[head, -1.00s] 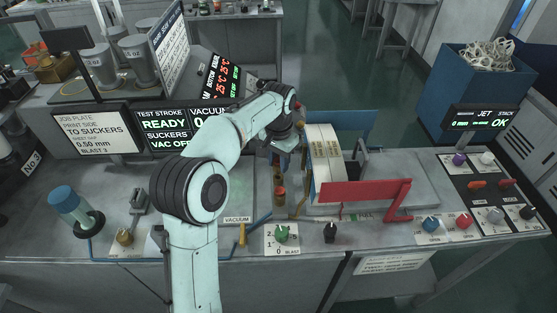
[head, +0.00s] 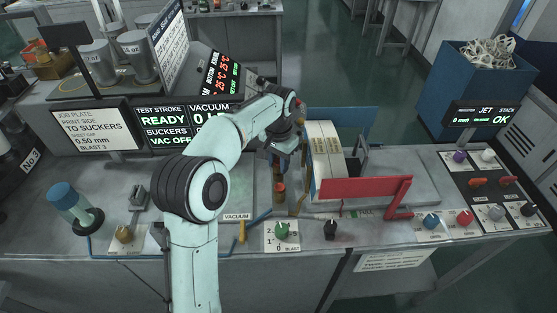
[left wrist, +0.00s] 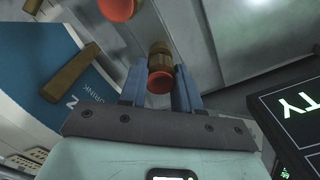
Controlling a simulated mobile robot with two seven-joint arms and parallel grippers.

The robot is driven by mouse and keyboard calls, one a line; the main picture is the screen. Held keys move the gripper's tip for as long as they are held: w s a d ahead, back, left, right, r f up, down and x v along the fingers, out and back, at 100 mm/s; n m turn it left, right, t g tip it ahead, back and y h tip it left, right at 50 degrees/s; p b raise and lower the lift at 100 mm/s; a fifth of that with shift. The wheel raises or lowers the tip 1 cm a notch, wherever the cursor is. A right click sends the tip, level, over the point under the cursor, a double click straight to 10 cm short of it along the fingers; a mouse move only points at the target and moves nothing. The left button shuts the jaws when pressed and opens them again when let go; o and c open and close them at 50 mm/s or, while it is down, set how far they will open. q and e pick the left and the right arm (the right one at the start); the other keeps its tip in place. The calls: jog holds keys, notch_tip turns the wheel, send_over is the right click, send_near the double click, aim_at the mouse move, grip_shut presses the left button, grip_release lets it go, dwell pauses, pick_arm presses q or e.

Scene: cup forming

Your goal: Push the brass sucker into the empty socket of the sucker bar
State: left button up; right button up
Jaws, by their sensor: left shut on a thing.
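My left gripper (head: 280,158) reaches over the bench left of the paper stack and points down. In the left wrist view its two blue fingers (left wrist: 158,92) are shut on the brass sucker (left wrist: 159,54), which has a red tip facing the camera. Another red-tipped sucker (left wrist: 117,8) shows just beyond it, at the top edge. In the head view a red-tipped sucker (head: 280,188) stands in front of the gripper, on what looks like the sucker bar. The held sucker is hidden there, and I cannot make out the empty socket. My right gripper is not in view.
A white paper stack (head: 323,150) and a red bar (head: 365,188) stand close right of the gripper. Dark display screens (head: 180,125) stand behind on the left.

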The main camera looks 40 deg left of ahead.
aim_at(278, 162)
pick_arm(q)
jog(key=shift+f, duration=0.8)
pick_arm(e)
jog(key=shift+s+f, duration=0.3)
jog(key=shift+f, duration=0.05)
pick_arm(q)
jog(key=o, duration=1.1)
notch_tip(278, 162, up, 13)
jog(key=shift+r+p, duration=0.2)
jog(key=shift+p, duration=0.75)
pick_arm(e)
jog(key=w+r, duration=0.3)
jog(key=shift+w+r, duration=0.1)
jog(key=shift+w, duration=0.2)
